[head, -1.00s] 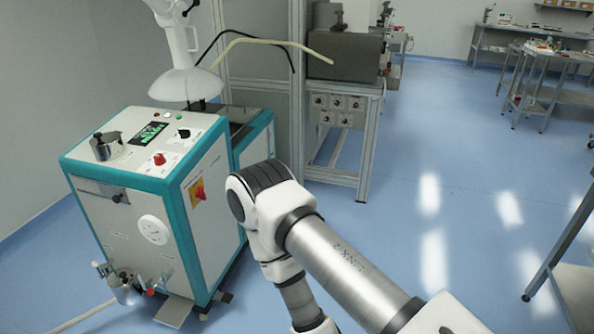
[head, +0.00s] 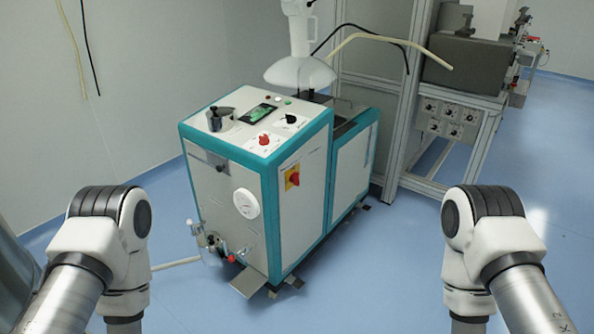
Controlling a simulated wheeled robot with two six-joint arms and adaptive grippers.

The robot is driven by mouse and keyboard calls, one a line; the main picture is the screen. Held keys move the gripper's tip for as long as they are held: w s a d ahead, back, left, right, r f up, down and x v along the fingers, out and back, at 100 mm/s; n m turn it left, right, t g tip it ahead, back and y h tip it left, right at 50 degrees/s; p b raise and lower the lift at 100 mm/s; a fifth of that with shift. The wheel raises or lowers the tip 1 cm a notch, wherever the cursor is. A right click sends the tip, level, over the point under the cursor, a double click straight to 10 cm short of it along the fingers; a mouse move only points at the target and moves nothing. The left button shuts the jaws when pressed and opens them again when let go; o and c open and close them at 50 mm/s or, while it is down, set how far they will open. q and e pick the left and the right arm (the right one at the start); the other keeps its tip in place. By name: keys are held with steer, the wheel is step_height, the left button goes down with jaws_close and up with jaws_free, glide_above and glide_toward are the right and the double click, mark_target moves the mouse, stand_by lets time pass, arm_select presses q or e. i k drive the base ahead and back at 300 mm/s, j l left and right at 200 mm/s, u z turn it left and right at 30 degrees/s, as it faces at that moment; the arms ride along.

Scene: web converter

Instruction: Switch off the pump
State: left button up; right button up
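The pump machine, a white and teal cabinet (head: 235,185), stands on the blue floor in the middle of the head view. Its top panel carries a red knob (head: 264,140), a black knob (head: 291,119), a dark display with green markings (head: 257,113) and small buttons. A red rotary switch on a yellow plate (head: 292,178) is on its right side face. Which control belongs to the pump, and its setting, I cannot tell. My two arms show at the lower left and lower right, apart from the machine. Both grippers are out of frame.
A white extraction hood (head: 300,70) hangs over the machine's back. A metal frame with a control box (head: 447,122) stands behind to the right. A hose (head: 176,263) and fittings (head: 212,243) are low at the front left. The floor at the right is open.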

mark_target(291, 119)
steer(key=i, duration=0.8)
steer(key=i+l, duration=0.15)
steer(key=i, duration=0.65)
